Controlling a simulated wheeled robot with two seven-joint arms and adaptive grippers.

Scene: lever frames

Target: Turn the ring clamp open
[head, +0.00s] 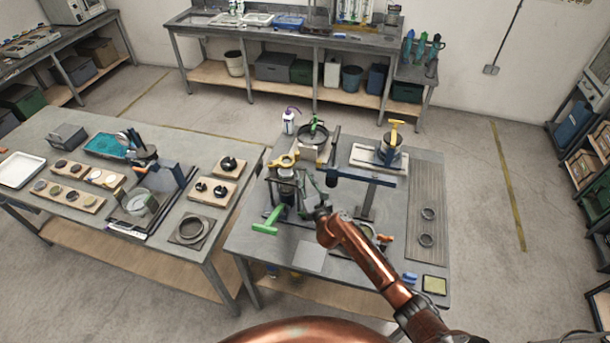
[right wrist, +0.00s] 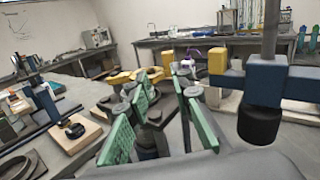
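A yellow ring-shaped clamp (head: 284,160) sits at the top of a dark upright stand on the near table, with a yellow arm reaching to its right. In the right wrist view yellow parts that look like it (right wrist: 122,77) show beyond the fingers, partly hidden by them. My right gripper (head: 311,184) is just right of and below the clamp, apart from it as far as I can tell. In the wrist view its green-padded fingers (right wrist: 160,118) are spread, with a gap between them and nothing visibly gripped. My left gripper is not in view.
A blue bar with a dark post (head: 362,177) stands right of my gripper; its blue block (right wrist: 265,86) is close in the wrist view. A green handle (head: 267,221) projects at the stand's lower left. A pan (head: 313,134) is behind. A grey plate (head: 310,256) lies in front.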

